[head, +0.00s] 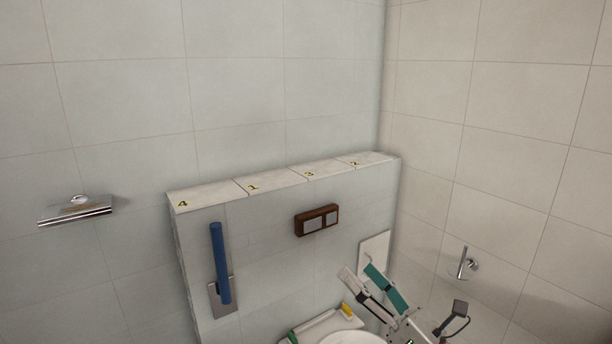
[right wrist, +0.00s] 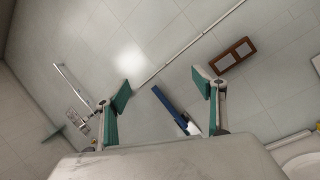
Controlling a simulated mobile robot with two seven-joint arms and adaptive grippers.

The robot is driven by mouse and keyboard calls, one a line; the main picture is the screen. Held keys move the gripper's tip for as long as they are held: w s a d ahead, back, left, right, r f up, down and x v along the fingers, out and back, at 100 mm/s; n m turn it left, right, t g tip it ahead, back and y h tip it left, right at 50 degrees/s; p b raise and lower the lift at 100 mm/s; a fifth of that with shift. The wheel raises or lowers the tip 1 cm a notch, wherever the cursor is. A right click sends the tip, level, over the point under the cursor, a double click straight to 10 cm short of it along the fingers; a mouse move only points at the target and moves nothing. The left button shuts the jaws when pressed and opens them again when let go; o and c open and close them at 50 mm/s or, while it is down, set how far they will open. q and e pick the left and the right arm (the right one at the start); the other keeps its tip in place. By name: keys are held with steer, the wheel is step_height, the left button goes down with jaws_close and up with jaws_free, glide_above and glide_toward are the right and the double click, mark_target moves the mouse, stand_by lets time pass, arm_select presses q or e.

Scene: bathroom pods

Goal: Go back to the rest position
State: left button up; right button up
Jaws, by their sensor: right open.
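My right gripper (head: 360,271) is at the lower right of the head view, in front of the tiled wall and above the right side of the toilet (head: 349,339). Its fingers point up and to the left. In the right wrist view its two teal-padded fingers (right wrist: 162,85) stand wide apart with nothing between them. Beyond them the blue folded-up bar (right wrist: 176,108) and the brown flush plate (right wrist: 234,54) show, apart from the fingers. My left gripper is not in view.
A low tiled wall carries a ledge (head: 275,182) with numbered tiles. The blue bar (head: 220,262) and brown flush plate (head: 304,222) are on its face. A metal holder (head: 75,212) is on the left wall, and a metal hook (head: 463,262) on the right wall. The space above the ledge is free.

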steer(key=s+d+f+m+h+p, duration=0.1)
steer(key=s+d+f+m+h, duration=0.25)
steer(key=f+m, duration=0.65)
steer(key=s+d+f+m+h, duration=0.3)
steer(key=s+f+m+h, duration=0.15)
steer(key=f+m, duration=0.5)
steer(key=s+d+f+m+g+h, duration=0.1)
steer(key=s+f+m+g, duration=0.2)
steer(key=s+f+m, duration=0.4)
steer(key=s+d+f+m+g+h+p, duration=0.1)
steer(key=s+f+m+g, duration=0.2)
steer(key=s+f+m, duration=0.4)
steer(key=s+f, duration=0.3)
steer(key=f, duration=0.1)
steer(key=shift+s+d+f+g+h, duration=0.25)
steer(key=shift+g+h, duration=0.15)
